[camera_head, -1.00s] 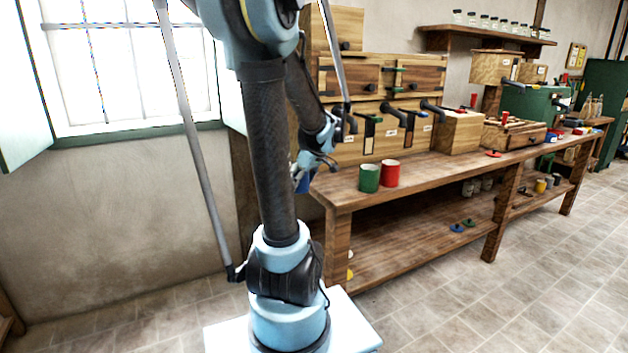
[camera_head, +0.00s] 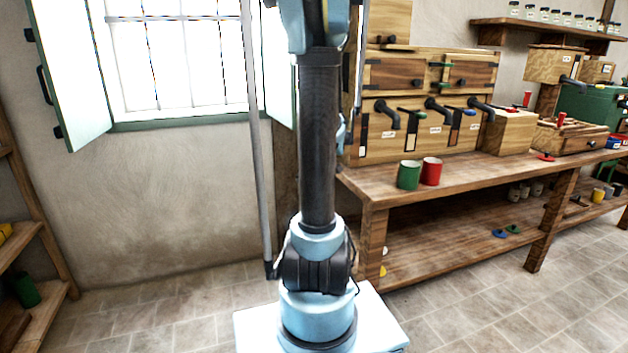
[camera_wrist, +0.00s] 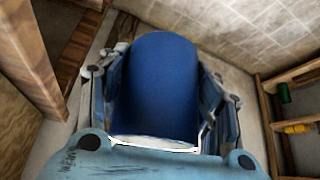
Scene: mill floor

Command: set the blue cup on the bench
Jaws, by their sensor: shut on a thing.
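The blue cup (camera_wrist: 160,85) fills the middle of the wrist view. My gripper (camera_wrist: 163,88) is shut on it, with finger links on both sides of the cup. In the head view my arm hides the cup and most of the gripper. The wooden bench (camera_head: 470,179) stands to the right of my arm in the head view. A wooden edge, perhaps part of the bench, shows at the left of the wrist view.
A green cup (camera_head: 409,175) and a red cup (camera_head: 431,171) stand side by side near the bench's left end. Wooden cabinets with dark spouts (camera_head: 388,114) line its back. The front strip right of the red cup is clear. Shelves (camera_head: 42,277) stand at far left.

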